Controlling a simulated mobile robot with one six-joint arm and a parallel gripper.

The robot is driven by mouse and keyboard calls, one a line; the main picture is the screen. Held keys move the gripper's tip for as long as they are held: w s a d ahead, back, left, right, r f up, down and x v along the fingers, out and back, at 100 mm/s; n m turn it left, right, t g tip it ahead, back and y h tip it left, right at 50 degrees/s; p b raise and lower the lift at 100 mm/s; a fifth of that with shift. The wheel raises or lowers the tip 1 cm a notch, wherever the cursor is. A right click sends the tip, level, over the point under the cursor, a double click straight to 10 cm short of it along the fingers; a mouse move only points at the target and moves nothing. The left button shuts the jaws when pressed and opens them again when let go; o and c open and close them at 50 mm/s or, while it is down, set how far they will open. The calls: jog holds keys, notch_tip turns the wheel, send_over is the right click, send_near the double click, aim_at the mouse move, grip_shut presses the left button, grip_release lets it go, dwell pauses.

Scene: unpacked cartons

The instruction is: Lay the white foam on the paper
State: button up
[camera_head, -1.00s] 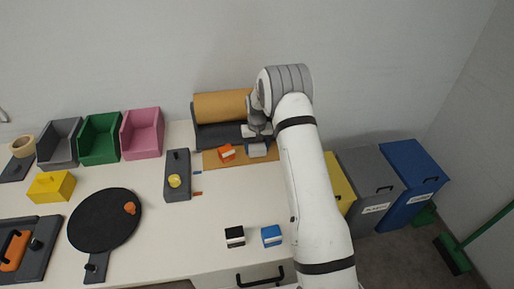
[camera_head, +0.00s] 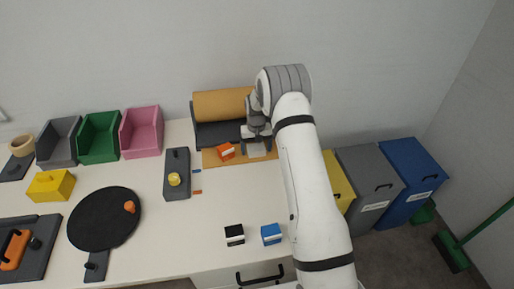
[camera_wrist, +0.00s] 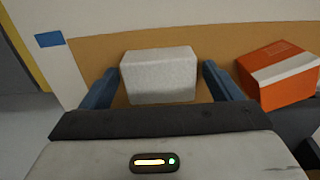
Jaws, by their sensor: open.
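The white foam (camera_wrist: 158,76) is a pale speckled block. It lies on the brown paper (camera_wrist: 92,58) in the wrist view, with paper showing around it. My gripper (camera_wrist: 160,68) is open, with one blue finger on each side of the foam and a small gap at each side. In the head view my gripper (camera_head: 256,132) is above the paper (camera_head: 222,159), and the foam (camera_head: 257,151) shows just under it, partly hidden.
An orange box with a white band (camera_wrist: 283,75) lies on the paper close to the right finger. The paper roll in its dark holder (camera_head: 222,104) stands behind. A blue marker (camera_wrist: 49,39) is on the table.

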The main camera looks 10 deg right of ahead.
aim_at(256, 147)
jog(key=s+r+b, duration=0.1)
jog(key=s+r, duration=0.3)
jog(key=r, duration=0.7)
jog(key=s+r+b, duration=0.2)
jog(key=s+r, duration=0.1)
jog(key=r, duration=0.7)
jog(key=s+r+t, duration=0.1)
jog(key=s+r, duration=0.3)
jog(key=s, duration=0.6)
jog(key=s+r+t, duration=0.1)
jog(key=s+r, duration=0.4)
jog(key=s, duration=0.6)
jog(key=s+f+t, duration=0.1)
jog(key=s+f, duration=0.1)
jog(key=s, duration=1)
jog(key=shift+d+f, duration=0.15)
jog(key=shift+d, duration=0.15)
